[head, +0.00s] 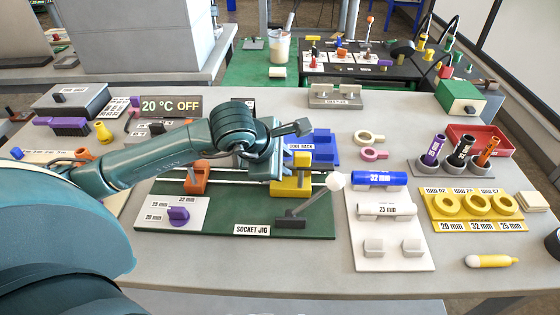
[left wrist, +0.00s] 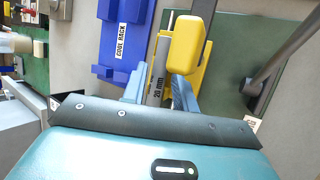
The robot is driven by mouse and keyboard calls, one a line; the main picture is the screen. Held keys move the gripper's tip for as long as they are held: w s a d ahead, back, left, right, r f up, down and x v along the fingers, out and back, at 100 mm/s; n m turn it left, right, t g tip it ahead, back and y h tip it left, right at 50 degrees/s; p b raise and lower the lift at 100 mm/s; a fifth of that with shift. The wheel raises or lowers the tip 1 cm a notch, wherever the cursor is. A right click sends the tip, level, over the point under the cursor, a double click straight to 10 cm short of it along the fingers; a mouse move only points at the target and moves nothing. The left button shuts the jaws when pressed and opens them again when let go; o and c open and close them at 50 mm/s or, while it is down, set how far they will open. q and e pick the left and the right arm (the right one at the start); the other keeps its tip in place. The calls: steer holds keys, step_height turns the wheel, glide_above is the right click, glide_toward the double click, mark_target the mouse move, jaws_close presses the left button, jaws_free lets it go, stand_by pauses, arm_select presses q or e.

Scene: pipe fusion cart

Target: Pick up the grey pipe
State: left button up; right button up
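A grey pipe marked 20 mm (left wrist: 158,82) lies at the socket jig (head: 300,226), beside its yellow clamp (head: 290,181), which also shows in the left wrist view (left wrist: 186,48). My left gripper (left wrist: 160,78) reaches down over the pipe, one finger on each side of it. Whether the fingers press on it cannot be told. In the head view my left gripper (head: 264,170) hides most of the pipe, just left of the yellow clamp. A pale pipe marked 25 mm (head: 387,210) lies on the white rack at the right. My right gripper is not in view.
The blue cool rack (head: 324,150) stands close behind the jig. A lever with a white knob (head: 335,181) rises right of the yellow clamp. An orange clamp (head: 196,178) stands at the left. A blue 32 mm pipe (head: 380,179) lies on the white rack (head: 392,262).

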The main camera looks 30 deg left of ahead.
arm_select(q)
steer(key=shift+w+f, duration=0.15)
steer(key=shift+f, duration=0.1)
steer(key=shift+c, duration=0.4)
jaws_close()
